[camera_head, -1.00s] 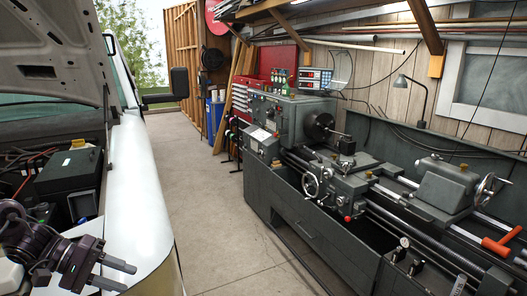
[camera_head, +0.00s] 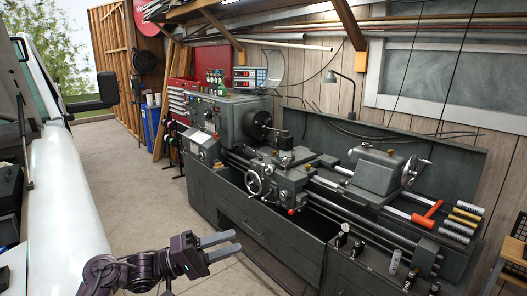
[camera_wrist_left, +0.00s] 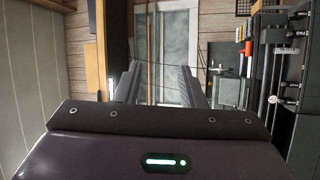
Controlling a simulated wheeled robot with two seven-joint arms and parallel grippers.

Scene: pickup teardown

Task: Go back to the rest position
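My left gripper (camera_head: 220,246) is in the lower part of the head view, over the concrete floor between the white pickup (camera_head: 62,215) and the grey lathe (camera_head: 262,222). Its two grey fingers point right and stand apart with nothing between them. In the left wrist view the two fingers (camera_wrist_left: 156,84) also show apart and empty, with a wall and a window frame beyond them. My right gripper is not in any view.
The lathe fills the middle and right, with an orange-red hammer (camera_head: 428,214) on it. A red tool chest (camera_head: 182,98) stands behind. A wooden bench (camera_head: 512,262) is at the right edge. The concrete floor (camera_head: 125,165) between pickup and lathe is clear.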

